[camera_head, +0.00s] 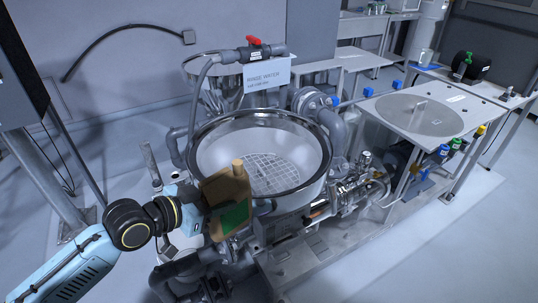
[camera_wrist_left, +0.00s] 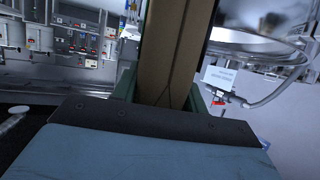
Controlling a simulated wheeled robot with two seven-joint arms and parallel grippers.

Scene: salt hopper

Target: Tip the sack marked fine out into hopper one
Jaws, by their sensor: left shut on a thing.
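A brown sack (camera_head: 224,188) with a green patch is in my left gripper (camera_head: 212,210), at the near left rim of the round steel hopper (camera_head: 212,133). The sack stands tilted, with a short tan stub at its top. The hopper has a white grid inside, and I see no salt on it. In the left wrist view the brown sack (camera_wrist_left: 163,55) fills the gap between the fingers, and the steel bowl's side (camera_wrist_left: 255,45) shows at the upper right. I cannot read a mark on the sack or a number on the hopper. My right gripper is out of view.
A sign reading "RINSE WATER" (camera_head: 266,74) hangs behind the hopper by a pipe with a red valve handle (camera_head: 253,40). Pipes and a pump (camera_head: 350,190) crowd the hopper's right. A steel table (camera_head: 385,105) with a round plate stands farther right. Floor at the lower right is clear.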

